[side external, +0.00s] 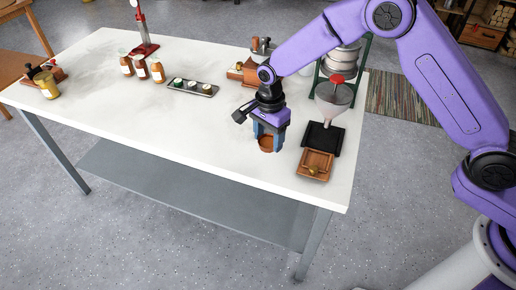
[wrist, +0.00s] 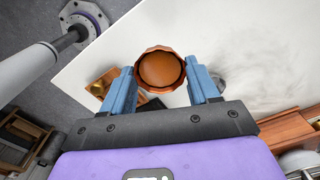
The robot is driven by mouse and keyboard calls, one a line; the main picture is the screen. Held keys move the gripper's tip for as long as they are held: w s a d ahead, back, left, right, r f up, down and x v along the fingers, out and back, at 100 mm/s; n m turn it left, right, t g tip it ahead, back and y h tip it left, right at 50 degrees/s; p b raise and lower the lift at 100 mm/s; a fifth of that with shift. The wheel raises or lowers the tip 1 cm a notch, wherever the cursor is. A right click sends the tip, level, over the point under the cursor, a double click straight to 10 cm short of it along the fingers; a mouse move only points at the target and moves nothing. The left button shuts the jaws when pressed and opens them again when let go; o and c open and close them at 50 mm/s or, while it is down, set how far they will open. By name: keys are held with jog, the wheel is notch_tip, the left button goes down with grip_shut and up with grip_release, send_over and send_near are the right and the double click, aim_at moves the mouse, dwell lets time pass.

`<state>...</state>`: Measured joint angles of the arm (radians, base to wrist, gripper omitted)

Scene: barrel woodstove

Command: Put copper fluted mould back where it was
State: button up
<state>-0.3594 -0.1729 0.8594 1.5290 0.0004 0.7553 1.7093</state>
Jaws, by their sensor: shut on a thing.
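The copper fluted mould (wrist: 160,68) is a round, reddish-brown cup with a scalloped rim. In the wrist view it sits between the two blue fingertips of my gripper (wrist: 162,78), which is shut on it. In the side view the mould (side external: 266,144) shows low between the fingers of my gripper (side external: 268,138), over the right part of the white table (side external: 180,125). The fingers partly cover it there. I cannot tell whether its base touches the table.
Right of my gripper are a black tray (side external: 322,139) and a brown square tray (side external: 306,168) holding a small brass item. A funnel (side external: 336,93) stands behind them. A dark tray of small cups (side external: 193,87) and several brown jars (side external: 141,67) stand farther back. The front-left tabletop is clear.

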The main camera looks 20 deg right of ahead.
send_over(258, 158)
notch_tip(258, 158, down, 4)
jog(key=shift+s+f, duration=0.1)
jog(key=shift+f, duration=1.5)
jog(key=shift+f, duration=0.15)
jog(key=o, duration=0.9)
notch_tip(258, 158, up, 12)
